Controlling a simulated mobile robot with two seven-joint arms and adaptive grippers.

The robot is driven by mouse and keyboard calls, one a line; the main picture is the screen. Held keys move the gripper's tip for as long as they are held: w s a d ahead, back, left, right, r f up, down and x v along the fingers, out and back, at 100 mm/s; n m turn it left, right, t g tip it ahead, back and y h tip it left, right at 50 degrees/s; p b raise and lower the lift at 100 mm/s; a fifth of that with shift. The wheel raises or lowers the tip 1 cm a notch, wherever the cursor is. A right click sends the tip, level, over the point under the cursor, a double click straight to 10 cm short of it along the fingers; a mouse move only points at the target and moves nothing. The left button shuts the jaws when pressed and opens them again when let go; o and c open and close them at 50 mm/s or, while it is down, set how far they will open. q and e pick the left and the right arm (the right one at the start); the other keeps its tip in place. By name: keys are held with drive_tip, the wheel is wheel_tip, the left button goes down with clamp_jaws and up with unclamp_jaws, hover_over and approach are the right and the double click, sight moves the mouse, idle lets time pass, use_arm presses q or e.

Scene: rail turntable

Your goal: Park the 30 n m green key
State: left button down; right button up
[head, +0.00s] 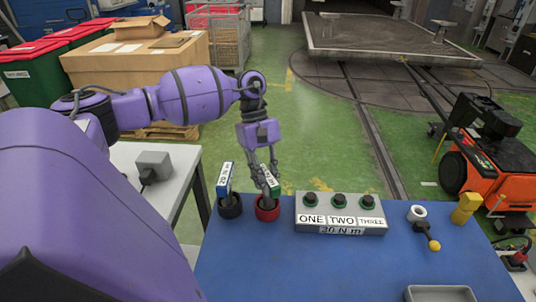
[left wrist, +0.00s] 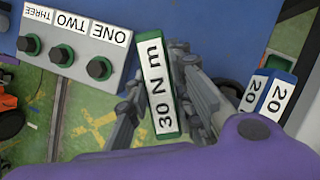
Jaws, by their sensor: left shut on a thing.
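The green key (left wrist: 160,88), with a white label reading "30 N m", stands between the fingers of my left gripper (head: 265,186). The gripper is shut on it, and it points down from above. In the head view the green key (head: 273,176) is partly hidden by the fingers, right above the red round holder (head: 267,213). Its lower end appears to be at the holder; I cannot tell whether it is fully seated. A blue 20 N m key (head: 224,180) stands in the black round holder (head: 230,210) just to the left. My right gripper is not in view.
To the right on the blue table (head: 300,270) is a grey box (head: 340,208) marked ONE, TWO, THREE, with three green-ringed bolts. Further right are a white ring with a yellow-knobbed lever (head: 434,245) and a yellow block (head: 466,207). A grey tray (head: 440,292) lies at the front.

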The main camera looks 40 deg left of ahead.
use_arm(q)
drive_tip(key=shift+f, duration=0.15)
drive_tip(key=c, duration=1.5)
unclamp_jaws()
drive_tip(key=shift+o, duration=0.2)
drive_tip(key=v, duration=1.2)
